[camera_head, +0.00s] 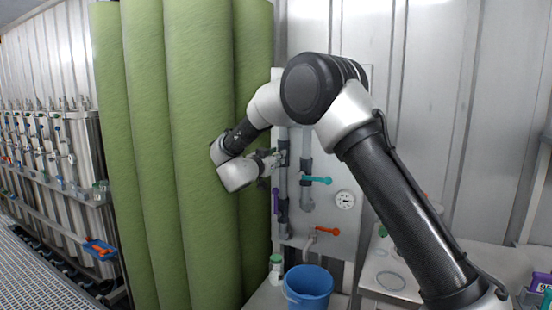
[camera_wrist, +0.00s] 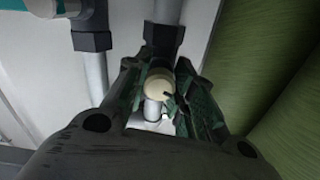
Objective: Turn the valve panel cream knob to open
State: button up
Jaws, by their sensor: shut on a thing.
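The cream knob (camera_wrist: 157,84) shows in the wrist view as a pale round piece in front of a grey pipe. My gripper (camera_wrist: 160,95) has a finger on each side of it and is shut on it. In the head view my gripper (camera_head: 277,160) reaches the valve panel (camera_head: 346,175) at its upper left, near the left grey pipe. The knob is hidden there behind the gripper. The panel also carries a teal handle (camera_head: 318,180), a purple handle (camera_head: 275,201), an orange handle (camera_head: 327,231) and a round gauge (camera_head: 345,200).
Large green cylinders (camera_head: 190,150) stand close to the left of the panel, beside my arm. A blue bucket (camera_head: 308,287) and a green-capped white bottle (camera_head: 276,268) stand below it. A white worktop (camera_head: 390,279) lies at right.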

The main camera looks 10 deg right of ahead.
jog(key=shift+s+f+n, duration=0.1)
jog(key=shift+f+n, duration=0.1)
jog(key=shift+n, duration=1.8)
jog(key=o, duration=0.9)
jog(key=shift+o, duration=0.8)
jog(key=shift+r, duration=0.1)
jog(key=v, duration=1.2)
